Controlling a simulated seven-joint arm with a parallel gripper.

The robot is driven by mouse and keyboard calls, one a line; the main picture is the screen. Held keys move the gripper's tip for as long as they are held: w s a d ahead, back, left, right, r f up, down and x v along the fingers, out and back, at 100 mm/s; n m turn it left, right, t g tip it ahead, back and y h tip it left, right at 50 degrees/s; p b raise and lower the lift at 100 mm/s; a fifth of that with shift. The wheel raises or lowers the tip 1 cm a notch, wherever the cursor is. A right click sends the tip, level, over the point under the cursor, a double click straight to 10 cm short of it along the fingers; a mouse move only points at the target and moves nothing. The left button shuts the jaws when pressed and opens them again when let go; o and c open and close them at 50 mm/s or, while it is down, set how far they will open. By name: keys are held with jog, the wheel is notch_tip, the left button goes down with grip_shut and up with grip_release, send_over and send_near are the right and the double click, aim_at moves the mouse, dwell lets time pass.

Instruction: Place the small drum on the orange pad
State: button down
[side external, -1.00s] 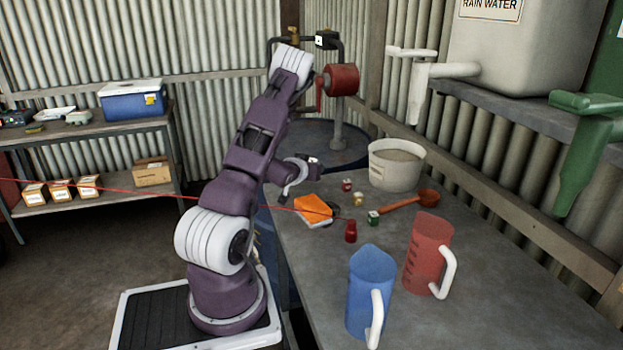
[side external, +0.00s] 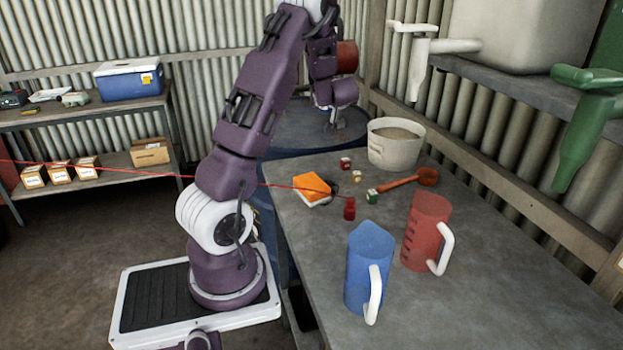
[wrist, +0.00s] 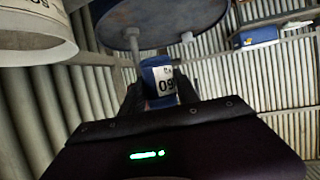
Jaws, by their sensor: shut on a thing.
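The small drum (wrist: 150,75) is blue with a white label bearing dark figures. In the wrist view it sits between the dark fingers of my gripper (wrist: 159,93), which is shut on it. In the side view my gripper (side external: 334,117) is at the back, in front of the large blue drum, and the small drum cannot be made out there.
The large blue drum (side external: 290,133) carries a red-bodied hand pump (side external: 347,57). A pale bucket (side external: 396,151), an orange ladle (side external: 407,181), a red bottle (side external: 349,209) and several small cubes share the table. A blue jug (side external: 368,270) and red jug (side external: 425,232) stand nearer.

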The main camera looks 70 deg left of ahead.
jog(key=d+n+g, duration=0.3)
jog(key=d, duration=0.1)
jog(key=n+g, duration=0.3)
jog(key=g, duration=0.1)
send_over(322, 180)
notch_tip(322, 180, down, 3)
jog(key=shift+g+h, duration=0.3)
jog(key=shift+g, duration=0.1)
notch_tip(322, 180, down, 10)
jog(key=shift+r, duration=0.15)
jog(key=shift+f+n, duration=0.3)
jog(key=shift+f, duration=0.15)
jog(key=c, duration=0.9)
grip_release()
